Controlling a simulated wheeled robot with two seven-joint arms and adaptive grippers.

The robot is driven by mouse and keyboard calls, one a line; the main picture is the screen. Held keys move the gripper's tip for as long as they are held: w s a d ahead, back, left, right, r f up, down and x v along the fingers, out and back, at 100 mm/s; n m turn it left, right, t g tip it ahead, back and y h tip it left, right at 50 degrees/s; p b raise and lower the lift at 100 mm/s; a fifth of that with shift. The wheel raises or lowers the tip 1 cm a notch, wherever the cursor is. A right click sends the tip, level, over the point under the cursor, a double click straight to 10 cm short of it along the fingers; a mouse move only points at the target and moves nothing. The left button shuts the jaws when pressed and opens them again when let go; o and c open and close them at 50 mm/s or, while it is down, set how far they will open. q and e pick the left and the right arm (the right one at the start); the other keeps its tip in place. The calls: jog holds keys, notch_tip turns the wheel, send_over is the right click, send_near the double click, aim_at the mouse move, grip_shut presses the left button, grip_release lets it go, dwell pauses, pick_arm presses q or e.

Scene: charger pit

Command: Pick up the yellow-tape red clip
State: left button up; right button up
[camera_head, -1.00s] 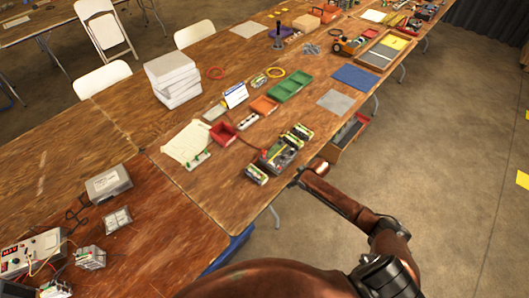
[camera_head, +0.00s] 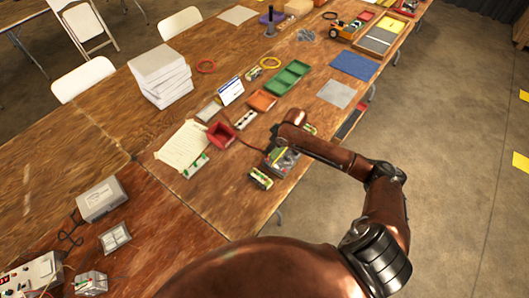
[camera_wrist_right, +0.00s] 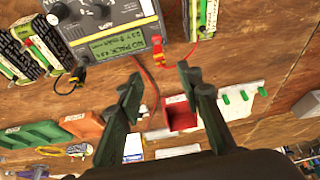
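In the right wrist view the charger (camera_wrist_right: 112,24), a dark box with a green display, stands at the top. A red clip (camera_wrist_right: 156,48) with a yellowish band hangs at its lower edge, and a red lead runs from it. In the head view my right arm partly hides the charger (camera_head: 285,160). My left gripper is not in view.
A red bin (camera_head: 221,136) and a sheet of paper (camera_head: 184,147) lie left of the charger. Battery packs (camera_wrist_right: 42,38) flank it closely. An orange tray (camera_head: 262,101) and a green tray (camera_head: 287,78) stand farther back. Free table (camera_head: 215,185) lies to the front left.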

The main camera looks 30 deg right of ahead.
jog(key=shift+s+x, duration=0.2)
jog(key=shift+x, duration=1.25)
jog(key=shift+s+x, duration=0.2)
jog(key=shift+x, duration=1.3)
jog(key=shift+d+f, duration=0.1)
jog(key=shift+f, duration=0.05)
grip_shut()
